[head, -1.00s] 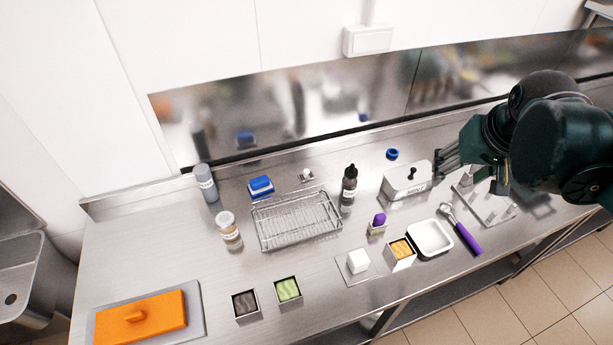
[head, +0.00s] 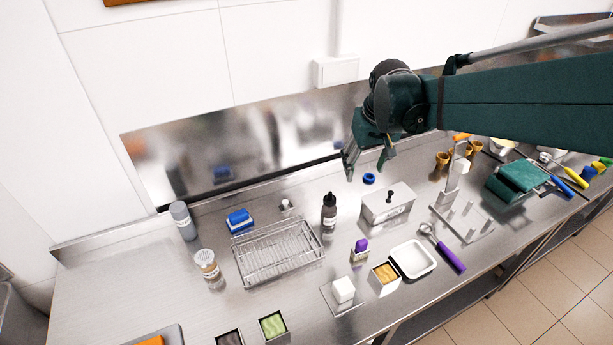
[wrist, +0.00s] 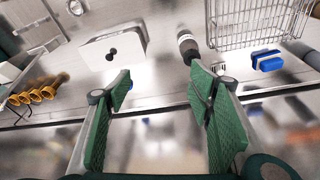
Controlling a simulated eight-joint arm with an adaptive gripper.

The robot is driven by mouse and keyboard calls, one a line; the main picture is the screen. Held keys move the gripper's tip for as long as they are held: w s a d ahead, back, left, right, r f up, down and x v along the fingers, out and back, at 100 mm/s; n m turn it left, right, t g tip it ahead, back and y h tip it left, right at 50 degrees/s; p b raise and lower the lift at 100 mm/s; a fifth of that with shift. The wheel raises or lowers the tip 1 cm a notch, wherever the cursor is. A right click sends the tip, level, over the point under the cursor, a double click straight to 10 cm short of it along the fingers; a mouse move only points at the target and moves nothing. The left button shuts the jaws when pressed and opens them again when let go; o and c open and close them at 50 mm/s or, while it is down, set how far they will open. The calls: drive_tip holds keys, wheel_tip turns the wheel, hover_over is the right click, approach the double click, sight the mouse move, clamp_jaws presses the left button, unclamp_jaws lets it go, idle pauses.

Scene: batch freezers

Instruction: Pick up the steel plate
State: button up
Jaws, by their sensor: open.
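Several flat metal pieces are in the head view, and I cannot tell which one is the steel plate. A thin square plate (head: 327,297) lies under a white cube (head: 344,288) near the front edge. A grey flat plate (head: 175,335) lies under an orange object (head: 150,341), cut off at the bottom left. A plate with upright pegs (head: 484,232) is right of the lidded metal box (head: 385,208). My gripper (head: 364,172) is open and empty, raised near the back wall above the blue ring (head: 369,178). Its open fingers also show in the wrist view (wrist: 160,88).
A wire rack (head: 277,252), dark bottle (head: 329,214), blue block (head: 239,220), grey bottle (head: 183,220) and shaker (head: 207,266) stand left of centre. A white tray (head: 425,256) and purple-handled scoop (head: 450,258) are at front right.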

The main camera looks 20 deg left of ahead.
drive_tip(key=w+a+f+n+g, duration=0.1)
drive_tip(key=w+a+f, duration=0.1)
drive_tip(key=a+f, duration=0.35)
drive_tip(key=w+a+f+n+g, duration=0.1)
drive_tip(key=w+a+f, duration=0.15)
drive_tip(key=a, duration=0.65)
drive_tip(key=n+h, duration=0.1)
drive_tip(key=n, duration=0.1)
hover_over(285, 201)
drive_tip(key=shift+g, duration=0.3)
drive_tip(key=f, duration=1.1)
drive_tip(key=shift+w+a+f, duration=0.25)
drive_tip(key=shift+a+f, duration=0.1)
drive_tip(key=shift+a, duration=0.05)
drive_tip(key=shift+f, duration=1.3)
drive_tip(key=shift+f, duration=0.15)
drive_tip(key=shift+d+f, duration=0.2)
drive_tip(key=shift+f, duration=2.25)
